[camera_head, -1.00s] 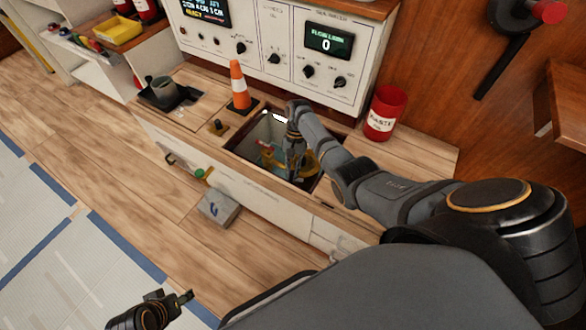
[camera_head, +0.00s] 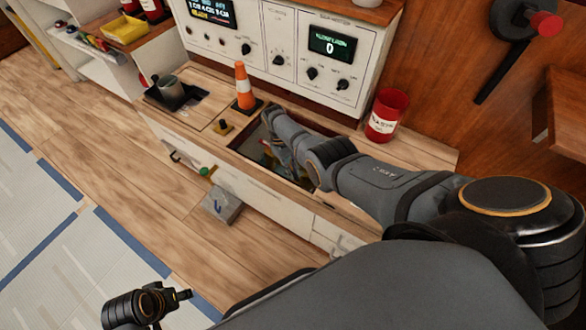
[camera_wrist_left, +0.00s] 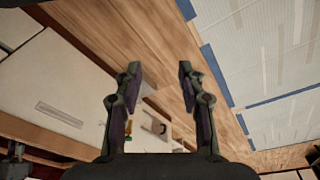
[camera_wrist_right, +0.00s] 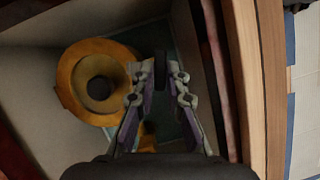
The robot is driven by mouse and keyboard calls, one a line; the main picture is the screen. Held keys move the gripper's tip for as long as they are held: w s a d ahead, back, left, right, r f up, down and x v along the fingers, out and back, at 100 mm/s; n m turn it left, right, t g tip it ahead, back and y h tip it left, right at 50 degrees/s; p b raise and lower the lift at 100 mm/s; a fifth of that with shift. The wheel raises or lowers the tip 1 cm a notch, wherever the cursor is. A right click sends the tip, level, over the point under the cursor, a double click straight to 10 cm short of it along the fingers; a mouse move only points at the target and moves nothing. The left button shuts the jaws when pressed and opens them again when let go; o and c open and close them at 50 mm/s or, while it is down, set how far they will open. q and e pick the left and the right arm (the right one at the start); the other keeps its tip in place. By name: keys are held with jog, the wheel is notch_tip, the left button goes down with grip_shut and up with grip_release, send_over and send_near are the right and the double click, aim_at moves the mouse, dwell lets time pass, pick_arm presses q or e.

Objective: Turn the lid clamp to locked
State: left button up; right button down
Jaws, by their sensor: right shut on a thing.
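A small black knob on a yellow base (camera_head: 222,126) stands on the bench beside the open well (camera_head: 236,145); it may be the lid clamp, but no marking on it is legible. My right gripper (camera_head: 270,151) reaches down into this well, away from that knob. In the right wrist view its fingers (camera_wrist_right: 159,88) are closed on a narrow dark piece (camera_wrist_right: 158,70), whose kind I cannot tell. An orange ring with a dark centre (camera_wrist_right: 97,85) lies to the left of the fingers. My left gripper (camera_wrist_left: 158,72) is open and empty, low over the floor.
An orange and white cone (camera_head: 243,88) stands behind the well, and a red bin (camera_head: 386,115) to its right. A green knob (camera_head: 204,170) sticks out of the bench front. A grey block (camera_head: 221,204) is on the floor below.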

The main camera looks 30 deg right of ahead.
jog(key=n+h+p, duration=0.1)
jog(key=n, duration=0.1)
jog(key=shift+a+r+n, duration=0.1)
jog(key=shift+n, duration=0.2)
pick_arm(q)
jog(key=shift+a+f+g+p, duration=0.3)
jog(key=shift+a+g, duration=0.1)
jog(key=shift+a, duration=0.1)
pick_arm(e)
jog(key=shift+n+t, duration=0.3)
jog(key=shift+n, duration=0.2)
jog(key=c, duration=1.4)
grip_release()
jog(key=shift+o, duration=0.2)
jog(key=shift+w+a+r, duration=0.1)
jog(key=v, duration=1.1)
jog(key=shift+a+r, duration=0.2)
jog(key=shift+r, duration=0.05)
